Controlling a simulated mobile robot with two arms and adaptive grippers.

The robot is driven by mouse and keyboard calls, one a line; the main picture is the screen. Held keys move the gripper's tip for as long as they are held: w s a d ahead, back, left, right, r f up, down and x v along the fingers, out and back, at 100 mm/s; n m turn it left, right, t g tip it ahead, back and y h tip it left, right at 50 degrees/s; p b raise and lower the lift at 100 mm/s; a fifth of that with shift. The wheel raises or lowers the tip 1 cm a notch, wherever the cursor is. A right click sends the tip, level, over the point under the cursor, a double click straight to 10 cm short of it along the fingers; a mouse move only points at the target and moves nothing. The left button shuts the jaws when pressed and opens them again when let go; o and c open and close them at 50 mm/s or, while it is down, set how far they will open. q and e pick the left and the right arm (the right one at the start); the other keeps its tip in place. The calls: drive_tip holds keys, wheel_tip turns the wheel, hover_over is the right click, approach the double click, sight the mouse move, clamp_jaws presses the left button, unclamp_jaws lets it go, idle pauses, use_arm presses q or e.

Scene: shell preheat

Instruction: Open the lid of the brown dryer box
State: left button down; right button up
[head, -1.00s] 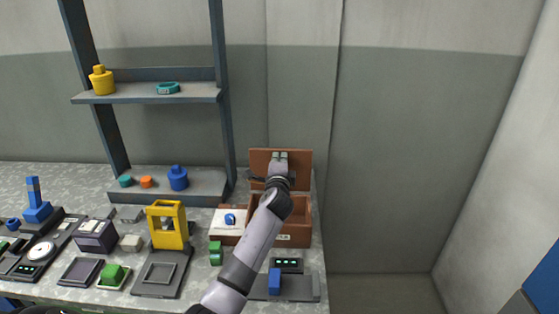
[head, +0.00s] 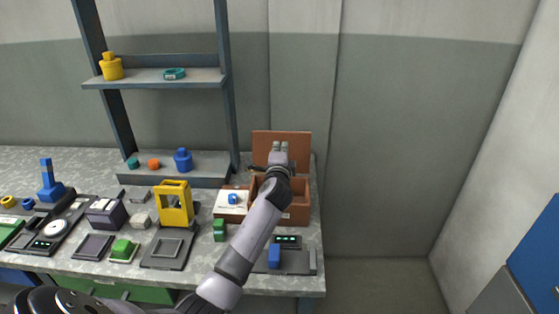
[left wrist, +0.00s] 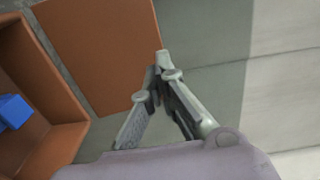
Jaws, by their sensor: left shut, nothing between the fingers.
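The brown dryer box (head: 296,214) stands at the right end of the bench with its top open. Its lid (head: 262,140) stands raised at the back of the box, close to upright. My left gripper (head: 280,147) is shut and empty, in front of the lid in the head view and covering part of it. In the left wrist view the closed fingertips (left wrist: 163,72) are beside the lid (left wrist: 105,45); I cannot tell whether they touch it. A blue block (left wrist: 12,111) lies inside the box (left wrist: 55,150). My right gripper is not in view.
A yellow frame (head: 175,205), a green block (head: 219,230) and a blue block (head: 273,256) stand nearby. A shelf (head: 155,80) rises behind at the left. The floor right of the bench is clear.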

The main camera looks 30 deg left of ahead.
use_arm(q)
drive_tip(key=r+v, duration=0.1)
drive_tip(key=v, duration=0.6)
drive_tip(key=shift+s+b, duration=0.2)
drive_tip(key=shift+b, duration=0.1)
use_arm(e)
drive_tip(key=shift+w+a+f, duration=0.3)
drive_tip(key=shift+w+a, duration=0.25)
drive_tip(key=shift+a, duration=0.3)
